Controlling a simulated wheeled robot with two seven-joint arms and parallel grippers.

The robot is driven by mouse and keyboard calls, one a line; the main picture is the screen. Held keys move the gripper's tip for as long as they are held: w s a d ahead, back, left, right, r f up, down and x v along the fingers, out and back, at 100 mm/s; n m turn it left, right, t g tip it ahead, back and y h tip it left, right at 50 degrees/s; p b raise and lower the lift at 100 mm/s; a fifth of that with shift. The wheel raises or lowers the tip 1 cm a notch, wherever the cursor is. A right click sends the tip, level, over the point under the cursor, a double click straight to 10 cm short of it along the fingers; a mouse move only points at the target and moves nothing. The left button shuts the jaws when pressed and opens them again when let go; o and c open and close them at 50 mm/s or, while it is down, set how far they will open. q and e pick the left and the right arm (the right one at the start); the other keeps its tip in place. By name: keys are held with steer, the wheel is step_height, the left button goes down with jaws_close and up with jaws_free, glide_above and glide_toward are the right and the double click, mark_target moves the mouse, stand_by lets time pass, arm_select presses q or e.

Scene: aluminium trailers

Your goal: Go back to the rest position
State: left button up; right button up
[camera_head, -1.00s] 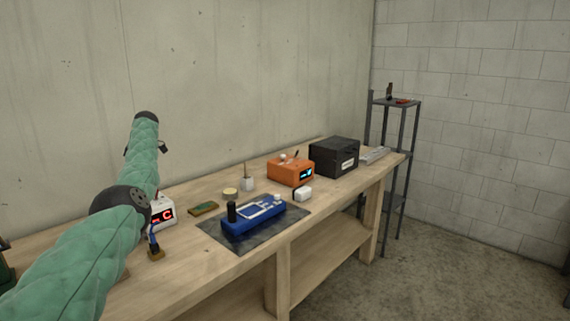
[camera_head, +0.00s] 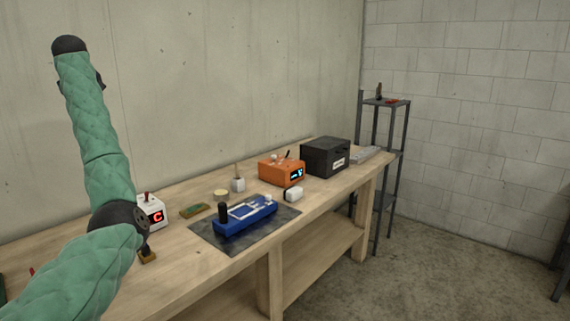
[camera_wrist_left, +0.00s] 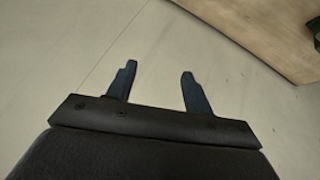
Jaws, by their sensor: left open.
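My left arm, in a green padded sleeve, rises on the left of the head view with its dark end high above the bench. In the left wrist view my left gripper (camera_wrist_left: 158,82) is open, its two dark fingers apart with nothing between them. Plain pale wall lies behind the fingers. My right gripper is in neither view.
The wooden bench (camera_head: 185,282) runs along the wall. On it are a blue device (camera_head: 245,216) on a dark mat (camera_head: 215,240), an orange station (camera_head: 281,171), a black case (camera_head: 325,157) and a white unit (camera_head: 153,213). A metal rack (camera_head: 380,130) stands beyond.

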arm_select(q)
steer(key=s+d+f+m+t, duration=0.2)
steer(key=s+d+f+m, duration=0.15)
steer(key=d, duration=0.35)
steer(key=s+d+f+m+t, duration=0.25)
steer(key=s+d, duration=0.25)
steer(key=d, duration=0.3)
steer(key=s+d+f+m+h, duration=0.1)
steer(key=s+d+f+m, duration=0.1)
steer(key=s+d+f, duration=0.45)
steer(key=s+d+f+m+h, duration=0.15)
steer(key=s+d+f, duration=0.25)
steer(key=d+f, duration=0.45)
steer(key=s+d+f+m, duration=0.2)
steer(key=s+d+f, duration=0.3)
steer(key=f, duration=0.5)
steer(key=s+d+f+m+g+h, duration=0.1)
steer(key=s+d+f+g, duration=0.3)
steer(key=s+f, duration=0.9)
steer(key=s+d+f+m+g+h, duration=0.15)
steer(key=s+d+f, duration=0.45)
steer(key=s+f, duration=0.7)
steer(key=s+f+g, duration=0.2)
steer(key=s+f, duration=0.4)
steer(key=s, duration=0.2)
steer(key=s+f+g, duration=0.2)
steer(key=s+f, duration=0.4)
steer(key=s, duration=0.3)
steer(key=shift+s+d, duration=0.25)
steer(key=shift+d, duration=0.2)
